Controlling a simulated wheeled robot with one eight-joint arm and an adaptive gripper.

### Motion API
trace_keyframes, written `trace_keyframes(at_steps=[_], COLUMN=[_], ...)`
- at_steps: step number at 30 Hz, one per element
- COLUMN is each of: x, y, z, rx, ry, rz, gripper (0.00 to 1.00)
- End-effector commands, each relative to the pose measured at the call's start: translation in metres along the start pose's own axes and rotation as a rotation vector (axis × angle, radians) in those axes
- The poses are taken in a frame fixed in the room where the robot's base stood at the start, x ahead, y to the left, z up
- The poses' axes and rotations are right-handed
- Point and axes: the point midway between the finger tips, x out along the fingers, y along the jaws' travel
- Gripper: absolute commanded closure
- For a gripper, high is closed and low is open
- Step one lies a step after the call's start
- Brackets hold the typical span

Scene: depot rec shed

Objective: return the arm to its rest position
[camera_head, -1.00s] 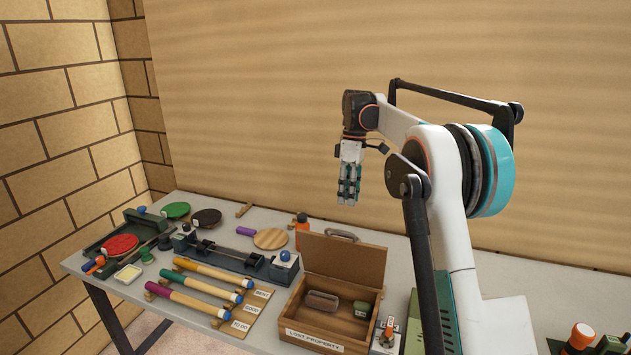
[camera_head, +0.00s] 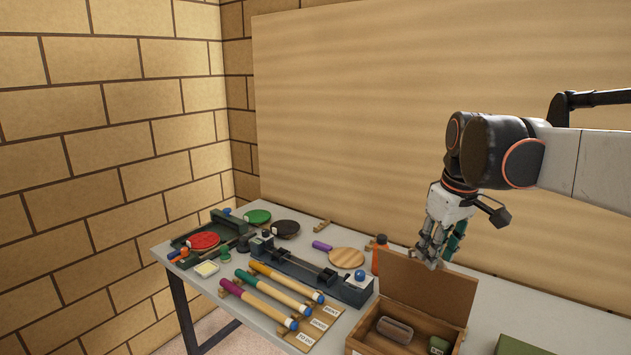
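My gripper (camera_head: 440,243) hangs from my arm on the right of the view, fingers pointing down. It is in front of the board wall and overlaps the raised lid of the wooden box (camera_head: 369,334) in the picture. I see nothing held in it. The fingers overlap from this angle, so I cannot tell how far apart they are. My arm reaches in from the right edge; its lower part is out of view.
The grey table (camera_head: 240,322) holds several bats, including a red bat (camera_head: 204,241) and a wooden bat (camera_head: 347,257), striped handles on a rack, and an orange bottle (camera_head: 379,254). Air above the table's left is clear.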

Motion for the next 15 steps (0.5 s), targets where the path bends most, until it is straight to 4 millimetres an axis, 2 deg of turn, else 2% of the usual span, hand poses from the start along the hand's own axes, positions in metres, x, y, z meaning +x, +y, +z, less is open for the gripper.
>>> trace_keyframes(at_steps=[1,8,15], x=[0.005,0.024,0.061], y=[-0.012,-0.056,-0.099], z=[0.015,0.072,0.134], rx=[0.024,0.157,0.293], ry=[0.019,0.123,0.242], rz=[0.012,0.064,0.097], gripper=[0.7,0.7,0.7])
